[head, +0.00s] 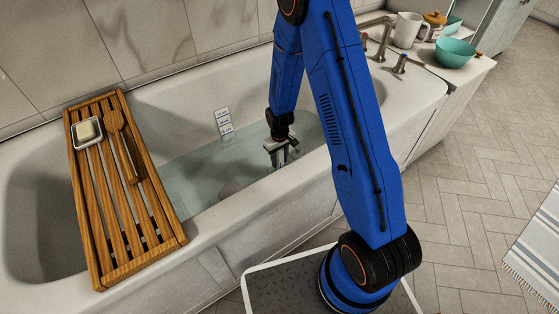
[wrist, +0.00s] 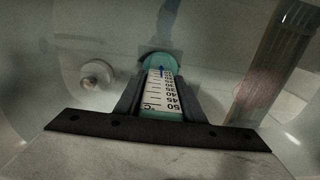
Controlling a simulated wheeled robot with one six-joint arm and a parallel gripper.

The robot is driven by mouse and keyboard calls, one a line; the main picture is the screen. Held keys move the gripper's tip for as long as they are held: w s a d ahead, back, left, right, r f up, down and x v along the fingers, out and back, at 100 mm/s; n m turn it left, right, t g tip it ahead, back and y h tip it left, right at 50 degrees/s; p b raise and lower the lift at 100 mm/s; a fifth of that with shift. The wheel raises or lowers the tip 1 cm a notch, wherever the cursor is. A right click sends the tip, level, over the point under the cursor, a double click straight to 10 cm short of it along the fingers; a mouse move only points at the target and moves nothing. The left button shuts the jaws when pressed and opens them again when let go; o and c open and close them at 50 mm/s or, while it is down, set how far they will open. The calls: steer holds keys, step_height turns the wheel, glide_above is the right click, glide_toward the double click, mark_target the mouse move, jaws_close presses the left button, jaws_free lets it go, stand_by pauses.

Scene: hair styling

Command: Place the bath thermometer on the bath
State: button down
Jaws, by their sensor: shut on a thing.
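The bath thermometer (wrist: 162,92) shows in the wrist view as a teal piece with a white scale marked in °C. My gripper (wrist: 160,98) is shut on it, with a dark finger along each side. In the head view my gripper (head: 279,150) points down inside the bath (head: 225,212), over the water (head: 195,178). The thermometer is hard to make out in the head view. I cannot tell whether it touches the water.
A wooden bath rack (head: 105,262) lies across the bath at the left, holding a soap dish (head: 87,132) and a wooden brush (head: 117,125). A tap (head: 375,25), a white mug (head: 408,30) and a teal bowl (head: 455,52) stand at the upper right.

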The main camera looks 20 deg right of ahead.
steer(key=shift+f, duration=0.2)
steer(key=shift+f, duration=0.15)
steer(key=c, duration=1.2)
jaws_free()
